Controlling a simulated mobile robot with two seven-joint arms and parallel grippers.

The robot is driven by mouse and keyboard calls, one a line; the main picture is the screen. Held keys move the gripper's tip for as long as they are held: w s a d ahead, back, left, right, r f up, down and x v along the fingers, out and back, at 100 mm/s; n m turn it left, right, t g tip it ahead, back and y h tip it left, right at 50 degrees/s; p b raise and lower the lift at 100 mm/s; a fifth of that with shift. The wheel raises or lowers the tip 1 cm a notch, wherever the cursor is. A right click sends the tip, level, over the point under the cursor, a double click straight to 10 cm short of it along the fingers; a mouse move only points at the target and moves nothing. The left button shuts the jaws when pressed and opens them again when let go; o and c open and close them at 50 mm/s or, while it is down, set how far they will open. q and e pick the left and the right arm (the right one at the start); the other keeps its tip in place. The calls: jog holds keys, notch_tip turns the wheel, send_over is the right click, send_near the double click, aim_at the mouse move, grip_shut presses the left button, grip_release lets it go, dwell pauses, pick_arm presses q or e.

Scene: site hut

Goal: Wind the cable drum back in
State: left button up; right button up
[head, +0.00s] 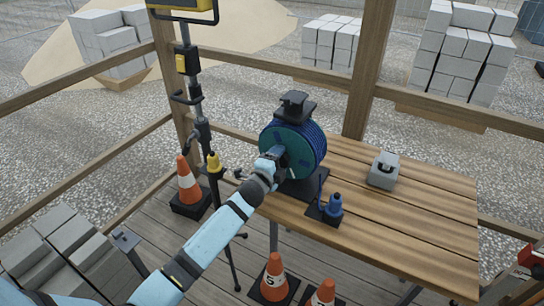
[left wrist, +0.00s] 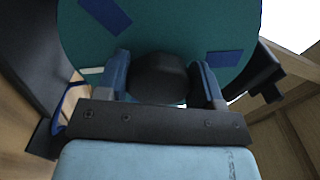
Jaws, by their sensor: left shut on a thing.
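The cable drum (head: 306,146) has a teal side plate and blue cable wound on it. It stands on a dark base on the wooden table, with a black block-shaped top. My left gripper (head: 275,154) is at the drum's front face. In the left wrist view the teal drum face (left wrist: 185,28) fills the top, with blue patches on it. There my left gripper (left wrist: 163,85) is shut on a dark rounded knob (left wrist: 158,76), with one finger on each side of it. In the head view the gripper hides the knob. My right gripper does not show.
A tripod lamp pole (head: 193,95) stands left of the table. Traffic cones (head: 274,278) stand on the deck in front.

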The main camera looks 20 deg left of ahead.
pick_arm(q)
jog(key=shift+n+p, duration=0.3)
jog(key=shift+n, duration=0.7)
jog(key=n+p, duration=0.1)
jog(key=n, duration=0.1)
jog(key=shift+n, duration=0.3)
jog(key=n, duration=0.2)
jog(key=shift+d+n+p, duration=0.1)
jog(key=shift+n+p, duration=0.2)
jog(key=shift+p, duration=0.1)
jog(key=shift+f+n+p, duration=0.15)
jog(key=shift+n+p, duration=0.3)
jog(key=shift+n, duration=1.05)
jog(key=o, duration=1.2)
